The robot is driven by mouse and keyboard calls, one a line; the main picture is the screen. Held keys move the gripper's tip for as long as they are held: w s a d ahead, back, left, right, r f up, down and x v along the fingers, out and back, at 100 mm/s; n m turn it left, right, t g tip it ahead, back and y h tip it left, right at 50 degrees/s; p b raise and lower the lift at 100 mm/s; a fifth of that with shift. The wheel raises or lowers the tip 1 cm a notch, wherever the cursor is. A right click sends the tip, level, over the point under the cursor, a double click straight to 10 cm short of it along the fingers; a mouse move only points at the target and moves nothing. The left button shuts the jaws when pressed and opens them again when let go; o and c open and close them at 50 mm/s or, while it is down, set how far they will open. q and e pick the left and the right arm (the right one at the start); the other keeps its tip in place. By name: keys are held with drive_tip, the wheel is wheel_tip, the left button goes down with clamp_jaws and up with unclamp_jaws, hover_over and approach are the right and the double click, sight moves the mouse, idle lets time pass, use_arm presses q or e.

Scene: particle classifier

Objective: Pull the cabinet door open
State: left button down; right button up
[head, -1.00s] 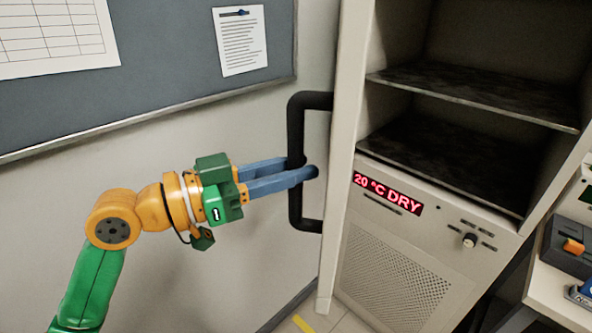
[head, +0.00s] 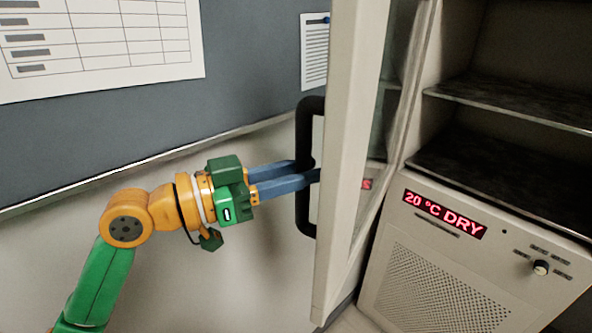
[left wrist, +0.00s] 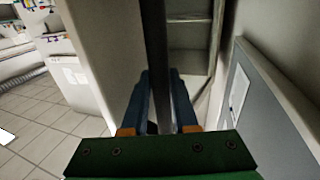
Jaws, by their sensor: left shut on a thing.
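The cabinet (head: 440,261) stands at the right in the head view, with a red display reading 20 °C DRY. Its door (head: 347,160) is swung open, seen nearly edge-on, and the shelves inside show beside it. A black vertical bar handle (head: 305,215) is fixed to the door's outer face. My left gripper (head: 312,178) is shut on the handle, its blue fingers around the bar. In the left wrist view the handle (left wrist: 157,60) runs between the two fingers. My right gripper is not in view.
A grey notice board (head: 250,60) with white sheets hangs on the wall behind the door and my left arm. Inside the cabinet are dark shelves (head: 515,105). In the left wrist view, tiled floor (left wrist: 40,115) lies free at the left.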

use_arm(q)
drive_tip(key=shift+r, duration=0.1)
drive_tip(key=c, duration=0.8)
unclamp_jaws()
drive_tip(key=shift+d, duration=0.1)
drive_tip(key=shift+o, duration=0.6)
drive_tip(key=shift+w+d, duration=0.1)
drive_tip(key=shift+d, duration=0.05)
drive_tip(key=shift+a+f+b, duration=0.25)
drive_tip(key=shift+a+b, duration=0.1)
drive_tip(key=b+v, duration=0.2)
drive_tip(key=v, duration=0.4)
drive_tip(key=shift+b, duration=0.4)
